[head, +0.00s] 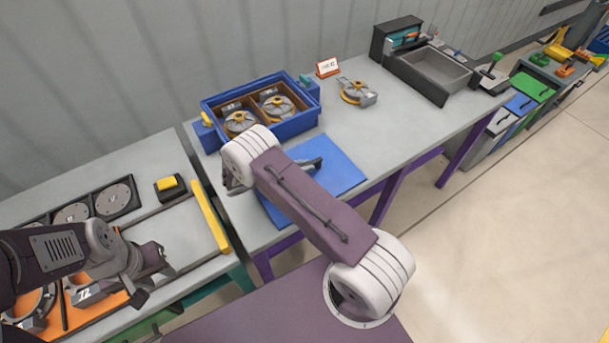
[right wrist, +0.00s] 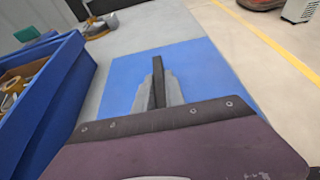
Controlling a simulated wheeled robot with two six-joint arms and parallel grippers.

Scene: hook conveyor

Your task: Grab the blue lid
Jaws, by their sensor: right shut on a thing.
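The blue lid (head: 340,171) is a flat blue panel at the front of the grey table, partly covered by my right arm in the head view. In the right wrist view the lid (right wrist: 200,68) lies beyond my right gripper (right wrist: 158,85). Its two grey fingers are closed on a dark upright bar, the lid's handle (right wrist: 157,66). I cannot tell whether the lid is raised off the table. My left gripper (head: 150,276) is over the left table, its fingers apart and empty.
A blue crate (head: 292,127) with round metal parts stands just behind the lid. A small sign (head: 327,67), a loose round part (head: 357,92) and a grey bin (head: 436,70) are farther right. The left table holds discs and a yellow bar (head: 209,216).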

